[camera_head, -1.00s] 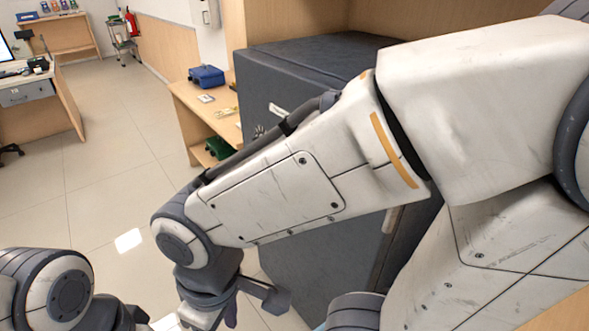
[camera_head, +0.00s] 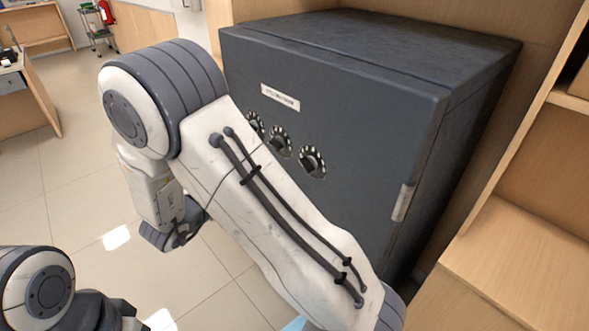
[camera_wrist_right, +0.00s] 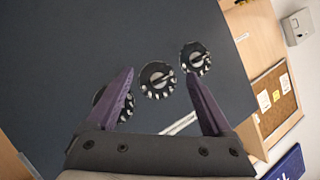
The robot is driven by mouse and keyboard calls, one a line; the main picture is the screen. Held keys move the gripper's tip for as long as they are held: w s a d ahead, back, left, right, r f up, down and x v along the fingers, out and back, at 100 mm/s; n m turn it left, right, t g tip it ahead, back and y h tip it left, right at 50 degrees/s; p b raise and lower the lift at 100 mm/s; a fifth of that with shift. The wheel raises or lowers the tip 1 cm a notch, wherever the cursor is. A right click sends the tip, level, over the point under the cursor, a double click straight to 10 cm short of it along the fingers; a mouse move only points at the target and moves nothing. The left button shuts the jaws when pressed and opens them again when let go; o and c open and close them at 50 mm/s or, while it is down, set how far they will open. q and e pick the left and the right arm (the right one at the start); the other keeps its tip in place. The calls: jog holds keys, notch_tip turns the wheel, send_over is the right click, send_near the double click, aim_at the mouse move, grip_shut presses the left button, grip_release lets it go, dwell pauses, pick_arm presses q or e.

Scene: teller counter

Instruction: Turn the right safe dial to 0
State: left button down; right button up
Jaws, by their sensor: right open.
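The dark grey safe (camera_head: 350,110) has three round black dials with white marks on its front. The right dial (camera_head: 311,161) is the one nearest the handle; the middle dial (camera_head: 279,141) and left dial (camera_head: 256,122) are beside it. In the wrist view, which is turned over, the right dial (camera_wrist_right: 126,110) is partly hidden behind one purple finger. The middle dial (camera_wrist_right: 157,80) appears between the fingers, and the left dial (camera_wrist_right: 195,57) beyond the other. My right gripper (camera_wrist_right: 160,73) is open and empty, apart from the dials. Dial readings are too small to tell. My left gripper is out of view.
A white label (camera_head: 280,97) is above the dials. The safe's handle (camera_head: 403,201) is at its right edge. A wooden shelf unit (camera_head: 520,260) stands close on the right. Tiled floor (camera_head: 75,190) is free on the left. The wrist view shows a cork board (camera_wrist_right: 276,103).

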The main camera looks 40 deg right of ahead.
aim_at(303, 167)
jog(key=s+d+r+m+g+h, duration=0.1)
jog(key=s+d+m+g+h, duration=0.3)
jog(key=s+d+g+h, duration=0.3)
jog(key=shift+t+y, duration=0.6)
jog(key=d, duration=0.4)
jog(key=d+p, duration=0.1)
jog(key=d, duration=0.3)
jog(key=shift+d+r+p, duration=0.2)
jog(key=shift+d+p, duration=0.1)
jog(key=shift+d, duration=0.05)
grip_shut()
